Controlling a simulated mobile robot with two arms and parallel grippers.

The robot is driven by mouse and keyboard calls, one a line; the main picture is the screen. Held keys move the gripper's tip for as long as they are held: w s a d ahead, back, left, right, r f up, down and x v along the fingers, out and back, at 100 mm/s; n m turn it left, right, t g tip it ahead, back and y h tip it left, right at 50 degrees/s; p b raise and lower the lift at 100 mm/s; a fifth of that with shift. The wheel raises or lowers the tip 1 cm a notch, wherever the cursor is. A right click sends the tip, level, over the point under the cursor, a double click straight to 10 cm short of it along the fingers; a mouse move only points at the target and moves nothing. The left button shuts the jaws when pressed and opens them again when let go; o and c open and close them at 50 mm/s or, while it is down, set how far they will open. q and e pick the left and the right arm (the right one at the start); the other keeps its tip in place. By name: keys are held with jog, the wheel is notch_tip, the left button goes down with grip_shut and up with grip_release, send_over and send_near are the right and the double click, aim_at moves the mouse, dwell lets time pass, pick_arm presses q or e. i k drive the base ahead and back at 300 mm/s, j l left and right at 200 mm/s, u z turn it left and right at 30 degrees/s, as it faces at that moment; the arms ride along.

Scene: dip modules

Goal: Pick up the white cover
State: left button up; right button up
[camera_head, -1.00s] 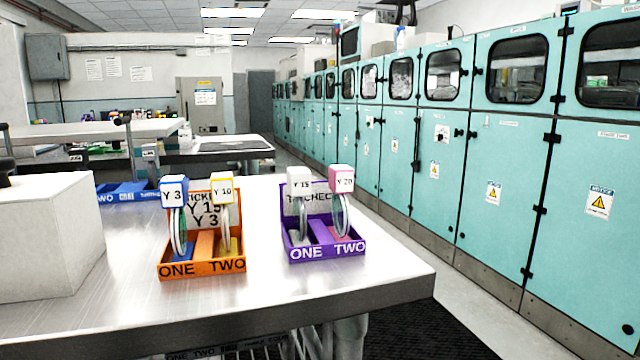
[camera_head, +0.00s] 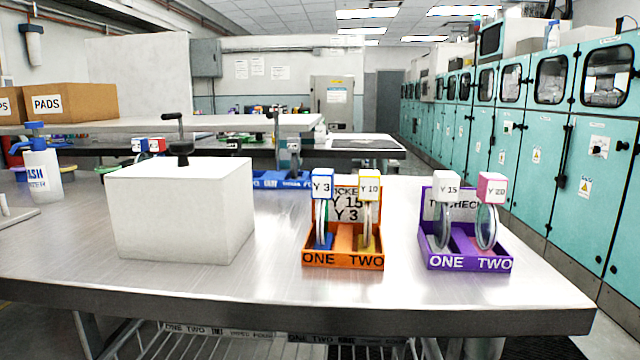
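The white cover (camera_head: 180,212) is a large white box shape standing on the metal table, left of the middle in the head view. A black knob (camera_head: 181,150) shows at its top. What is under or behind the cover is hidden. Neither of my grippers shows in the head view.
An orange tray (camera_head: 343,259) and a purple tray (camera_head: 466,263), both marked ONE TWO, hold tagged rings on the metal table (camera_head: 275,285) to the right. A cardboard PADS box (camera_head: 75,104) is farther back. The table front is clear.

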aim_at(183, 209)
jog(key=l+u, duration=0.25)
jog(key=l, duration=0.3)
jog(key=k+l+u, duration=0.25)
jog(key=l, duration=0.3)
jog(key=i+l+u, duration=0.2)
jog(key=l, duration=0.35)
jog(key=k+j, duration=0.05)
jog(key=k, duration=0.05)
